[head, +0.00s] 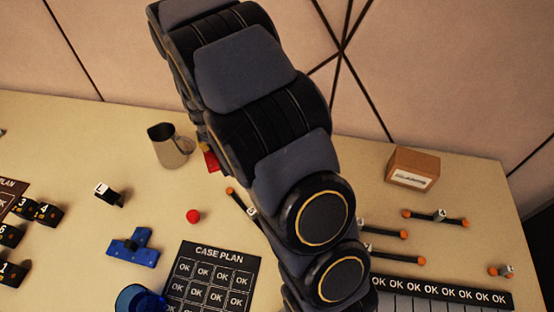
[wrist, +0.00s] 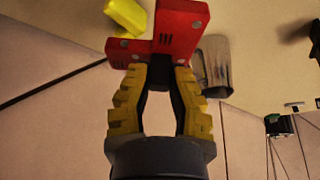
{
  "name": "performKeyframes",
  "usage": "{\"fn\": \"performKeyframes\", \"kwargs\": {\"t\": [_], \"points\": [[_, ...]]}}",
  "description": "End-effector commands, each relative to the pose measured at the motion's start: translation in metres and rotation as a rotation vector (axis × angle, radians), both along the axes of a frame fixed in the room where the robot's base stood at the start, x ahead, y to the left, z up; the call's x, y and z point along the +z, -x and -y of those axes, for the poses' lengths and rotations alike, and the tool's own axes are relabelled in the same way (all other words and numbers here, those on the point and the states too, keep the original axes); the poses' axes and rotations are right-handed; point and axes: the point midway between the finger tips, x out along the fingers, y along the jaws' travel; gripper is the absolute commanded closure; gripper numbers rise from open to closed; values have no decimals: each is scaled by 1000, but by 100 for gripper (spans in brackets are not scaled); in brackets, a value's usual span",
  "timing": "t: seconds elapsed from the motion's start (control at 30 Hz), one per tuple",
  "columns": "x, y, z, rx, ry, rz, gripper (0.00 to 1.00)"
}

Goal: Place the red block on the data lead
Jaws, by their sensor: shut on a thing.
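My gripper (wrist: 160,75) has yellow fingers shut on the red block (wrist: 181,32) in the wrist view. The block is stepped, with grey round studs. In the head view only a small red part of it (head: 211,160) shows beside my arm, next to the metal jug; my arm hides most of the gripper. Several black leads with orange ends and pale tags lie on the table: one at right (head: 436,217), others near my arm (head: 385,230) and one left of it (head: 241,204). I cannot tell which is the data lead. The gripper is apart from the visible leads at right.
A metal jug (head: 171,147) stands beside the block. A red ball (head: 193,216), blue block (head: 133,248), case plan board (head: 213,257) and blue cup (head: 140,300) lie left. A yellow piece (wrist: 126,16) is near the red block. A cardboard box (head: 412,167) stands back right.

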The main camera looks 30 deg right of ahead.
Motion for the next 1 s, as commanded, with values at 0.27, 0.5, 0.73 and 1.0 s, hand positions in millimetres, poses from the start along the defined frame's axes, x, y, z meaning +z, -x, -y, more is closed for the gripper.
{"fn": "performKeyframes", "kwargs": {"t": [0.27, 0.5, 0.73, 1.0], "points": [[-3, 41, 142, -352, 1, 0, 100], [-5, 78, 207, -530, 3, 2, 100], [-18, 88, 220, -569, 3, 1, 100], [-54, 87, 219, -567, 2, 0, 100]]}}
